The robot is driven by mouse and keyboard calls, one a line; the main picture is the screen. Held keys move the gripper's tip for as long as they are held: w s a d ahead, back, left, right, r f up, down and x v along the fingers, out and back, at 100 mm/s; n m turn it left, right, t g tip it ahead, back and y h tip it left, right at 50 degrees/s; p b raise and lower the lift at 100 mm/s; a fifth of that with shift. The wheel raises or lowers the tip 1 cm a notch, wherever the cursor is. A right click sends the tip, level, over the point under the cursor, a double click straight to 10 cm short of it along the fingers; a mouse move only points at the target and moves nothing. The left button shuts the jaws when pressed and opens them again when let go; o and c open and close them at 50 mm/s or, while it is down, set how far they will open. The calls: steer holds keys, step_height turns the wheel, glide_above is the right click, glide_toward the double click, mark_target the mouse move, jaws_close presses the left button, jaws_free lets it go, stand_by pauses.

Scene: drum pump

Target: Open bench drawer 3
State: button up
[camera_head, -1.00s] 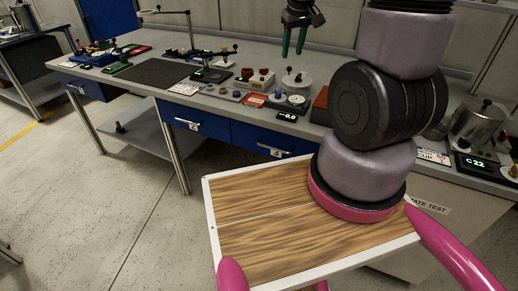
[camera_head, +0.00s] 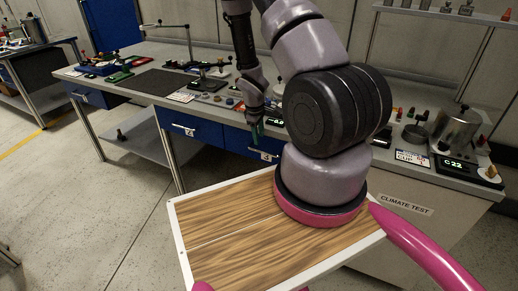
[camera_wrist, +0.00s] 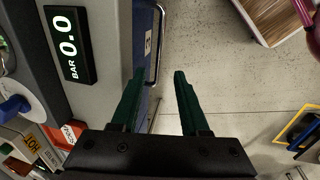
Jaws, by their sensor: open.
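The bench has blue drawers along its front: one at the far left (camera_head: 86,95), a middle one (camera_head: 200,128) and a right one (camera_head: 240,143). Each of the latter two has a bar handle and a small white label; the digits are too small to read surely. My gripper (camera_head: 257,131) points down in front of the right drawer, near its handle. In the wrist view my gripper (camera_wrist: 160,75) is open with nothing held. The metal drawer handle (camera_wrist: 161,45) shows between its green fingers, beyond the tips, beside the blue drawer front and its label. No contact is visible.
A gauge display reading 0.0 (camera_wrist: 68,44) is on the bench top close beside my gripper. Floor in front of the drawers is clear.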

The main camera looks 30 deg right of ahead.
mark_target(260, 152)
steer(key=f, duration=0.4)
steer(key=w+d+f, duration=0.1)
steer(key=f, duration=0.2)
steer(key=shift+d, duration=0.1)
jaws_close()
stand_by(1.2)
